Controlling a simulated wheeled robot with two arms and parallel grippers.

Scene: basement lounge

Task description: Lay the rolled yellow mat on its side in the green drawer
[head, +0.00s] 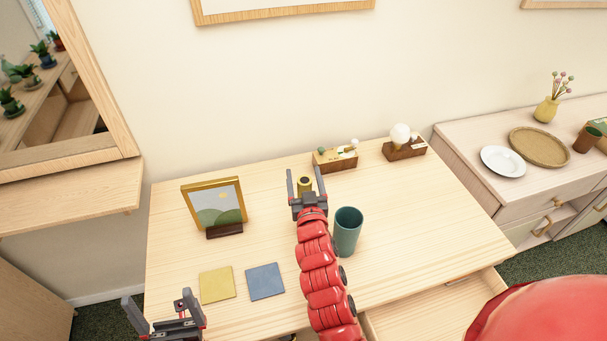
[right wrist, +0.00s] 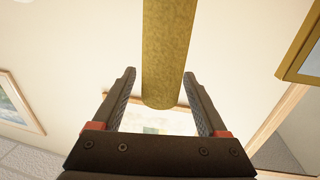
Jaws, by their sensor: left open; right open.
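The rolled yellow mat (head: 304,184) stands on the light wood table, its end showing between the fingers of my right gripper (head: 305,172). In the right wrist view the mat (right wrist: 168,50) is a long yellow cylinder between the two open fingers (right wrist: 159,75), with a gap on each side. Much of the mat is hidden by the gripper in the head view. My left gripper (head: 158,298) is open and empty at the table's front left. A drawer (head: 435,315) is pulled out at the front right; its visible inside is pale wood, and I see no green on it.
A teal cup (head: 348,230) stands close right of my right arm. A framed picture (head: 215,205), a yellow square (head: 217,284) and a blue square (head: 265,281) are to the left. Two small wooden boxes (head: 336,160) (head: 405,150) stand at the back. The table's right side is clear.

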